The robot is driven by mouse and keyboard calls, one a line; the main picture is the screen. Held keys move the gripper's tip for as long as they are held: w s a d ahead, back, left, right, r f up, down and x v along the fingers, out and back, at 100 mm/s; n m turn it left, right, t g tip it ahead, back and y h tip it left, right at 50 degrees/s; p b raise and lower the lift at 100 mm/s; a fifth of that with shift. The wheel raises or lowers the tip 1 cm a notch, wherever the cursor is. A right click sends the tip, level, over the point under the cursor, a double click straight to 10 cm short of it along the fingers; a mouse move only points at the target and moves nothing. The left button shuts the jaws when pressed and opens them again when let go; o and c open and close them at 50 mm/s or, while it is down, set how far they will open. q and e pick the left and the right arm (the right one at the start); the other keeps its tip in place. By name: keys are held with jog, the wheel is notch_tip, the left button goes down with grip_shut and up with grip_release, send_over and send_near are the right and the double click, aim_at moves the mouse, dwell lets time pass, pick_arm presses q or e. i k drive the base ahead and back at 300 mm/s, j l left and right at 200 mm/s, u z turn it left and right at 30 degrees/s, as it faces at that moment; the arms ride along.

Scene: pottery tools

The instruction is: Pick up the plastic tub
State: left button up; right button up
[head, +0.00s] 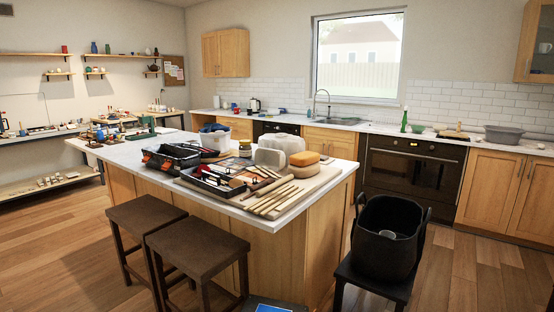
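Several containers could be the plastic tub, and I cannot tell which one is meant. A wide grey tub (504,134) sits upright on the back counter at the far right. A tall black tub with raised handles (388,240) stands on a dark seat at the lower right, with a small pale patch on its front. A whitish tub (215,141) with dark blue contents stands on the island's far left part. Neither of my grippers shows in the head view.
The white-topped island (125,154) holds a black toolbox (170,158), a tool tray (217,182), wooden sticks (270,195) and clay blocks. Two brown stools (195,245) block its front. Open wooden floor (470,265) lies at right, before the oven (412,175) and cabinets.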

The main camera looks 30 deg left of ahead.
aim_at(274, 158)
jog(key=i+j, duration=0.1)
jog(key=j, duration=0.3)
jog(key=i+j+z, duration=0.15)
jog(key=j, duration=0.3)
jog(key=i+j, duration=0.1)
jog(key=j, duration=0.3)
jog(key=j+z, duration=0.1)
jog(key=j, duration=0.35)
jog(key=i+j, duration=0.1)
jog(key=j, duration=0.35)
jog(key=i+j, duration=0.1)
jog(key=j, duration=0.3)
jog(key=i+j, duration=0.1)
jog(key=j, duration=0.35)
jog(key=i+j, duration=0.1)
jog(key=j, duration=0.3)
